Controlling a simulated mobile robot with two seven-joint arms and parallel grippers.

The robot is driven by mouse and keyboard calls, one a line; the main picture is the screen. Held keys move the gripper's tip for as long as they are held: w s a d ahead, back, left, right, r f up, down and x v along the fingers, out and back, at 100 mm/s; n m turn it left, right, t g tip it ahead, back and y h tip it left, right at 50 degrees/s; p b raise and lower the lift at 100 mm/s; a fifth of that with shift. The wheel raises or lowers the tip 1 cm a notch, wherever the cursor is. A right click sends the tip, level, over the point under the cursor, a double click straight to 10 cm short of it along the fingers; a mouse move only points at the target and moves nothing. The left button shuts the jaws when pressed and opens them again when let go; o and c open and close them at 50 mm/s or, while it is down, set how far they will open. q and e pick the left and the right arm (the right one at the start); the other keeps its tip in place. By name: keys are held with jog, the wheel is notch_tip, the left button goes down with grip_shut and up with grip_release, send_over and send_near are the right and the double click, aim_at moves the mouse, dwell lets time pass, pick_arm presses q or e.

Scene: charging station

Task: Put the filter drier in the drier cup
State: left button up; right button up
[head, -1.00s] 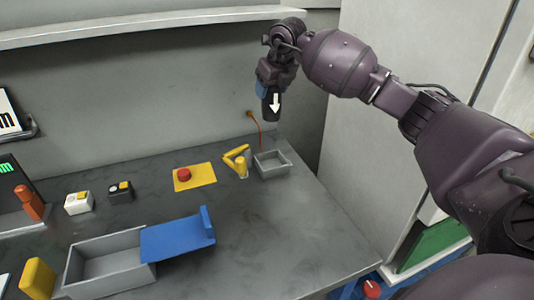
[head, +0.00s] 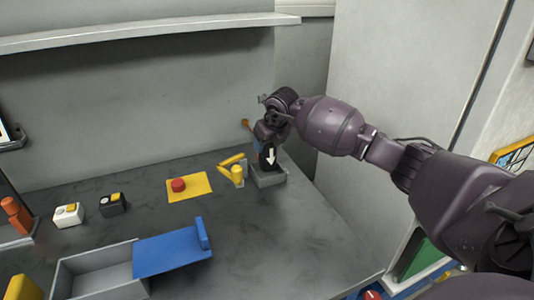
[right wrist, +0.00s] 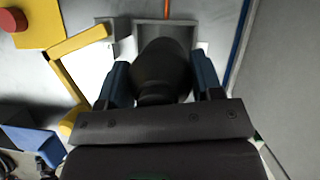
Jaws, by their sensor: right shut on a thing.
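The filter drier (head: 270,157) is a dark cylinder with a white down arrow. My right gripper (head: 267,146) is shut on it and holds it about upright. The drier cup (head: 270,181) is a small grey square box at the back right of the bench. The drier's lower end is at the cup's opening; how deep it sits is hidden. In the right wrist view the drier (right wrist: 160,68) is between the two blue-grey fingers of the gripper (right wrist: 160,82), and the cup (right wrist: 164,24) shows behind it. My left gripper is not in view.
A yellow bent lever (head: 233,168) stands just left of the cup. Further left are a red button on a yellow plate (head: 198,181), two small switch boxes, and a grey bin (head: 98,272) with a blue lid (head: 172,251). A wall and pale cabinet bound the back right.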

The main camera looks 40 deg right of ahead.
aim_at(267, 153)
notch_tip(267, 153, down, 4)
jog(key=shift+r, duration=0.2)
jog(key=o, duration=1.1)
jog(key=shift+f, duration=0.2)
